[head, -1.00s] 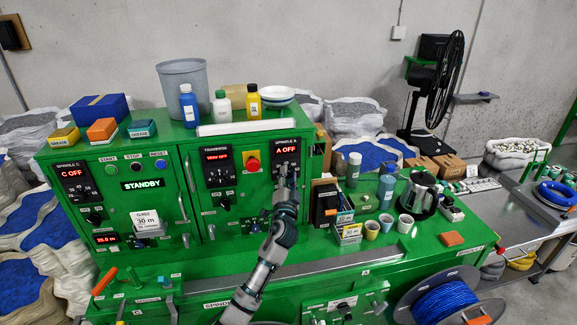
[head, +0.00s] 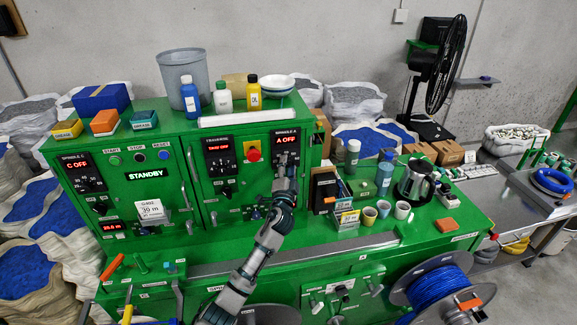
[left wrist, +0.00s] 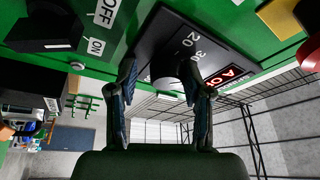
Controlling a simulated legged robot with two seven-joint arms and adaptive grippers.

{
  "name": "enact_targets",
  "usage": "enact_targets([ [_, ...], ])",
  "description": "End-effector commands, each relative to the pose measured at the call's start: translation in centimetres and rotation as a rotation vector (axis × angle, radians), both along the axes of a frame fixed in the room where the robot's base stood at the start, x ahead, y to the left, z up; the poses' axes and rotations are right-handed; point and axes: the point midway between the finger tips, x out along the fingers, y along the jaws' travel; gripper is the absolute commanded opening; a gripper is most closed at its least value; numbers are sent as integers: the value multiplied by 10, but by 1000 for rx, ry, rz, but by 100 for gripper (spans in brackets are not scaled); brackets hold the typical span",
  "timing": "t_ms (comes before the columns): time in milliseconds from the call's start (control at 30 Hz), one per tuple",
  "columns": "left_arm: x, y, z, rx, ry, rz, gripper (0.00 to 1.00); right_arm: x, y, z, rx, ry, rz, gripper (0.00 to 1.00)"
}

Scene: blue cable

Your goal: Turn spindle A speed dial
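The spindle A panel (head: 287,140) is a black plate on the right green cabinet door, and its red display reads A OFF. Its dial (left wrist: 165,72) is a dark round knob beside white scale numbers 20 and 30 in the left wrist view. My left gripper (head: 284,180) reaches up to this panel and hides the dial in the head view. In the left wrist view, the two fingers of the left gripper (left wrist: 164,82) stand apart on either side of the knob. I cannot tell whether they touch it. My right gripper is not in view.
The traverse panel (head: 220,157) and a red emergency button (head: 253,152) on yellow are left of spindle A. An OFF/ON switch (left wrist: 45,25) is near the gripper. Bottles, a grey bin (head: 184,75) and bowls stand on the cabinet. Cups and a kettle (head: 415,180) occupy the bench.

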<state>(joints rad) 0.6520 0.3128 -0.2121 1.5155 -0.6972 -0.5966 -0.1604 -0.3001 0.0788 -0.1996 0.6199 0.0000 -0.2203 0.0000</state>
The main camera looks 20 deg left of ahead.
Motion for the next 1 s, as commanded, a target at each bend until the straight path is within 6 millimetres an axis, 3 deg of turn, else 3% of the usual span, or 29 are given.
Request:
enact_targets([
  [433,-11,-5,3,1,-11,-4,60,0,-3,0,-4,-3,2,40],
  [800,-81,-28,-18,-1,-6,-4,60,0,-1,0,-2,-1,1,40],
  [1000,-104,-36,-24,-1,-4,-3,60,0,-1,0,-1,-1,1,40],
])
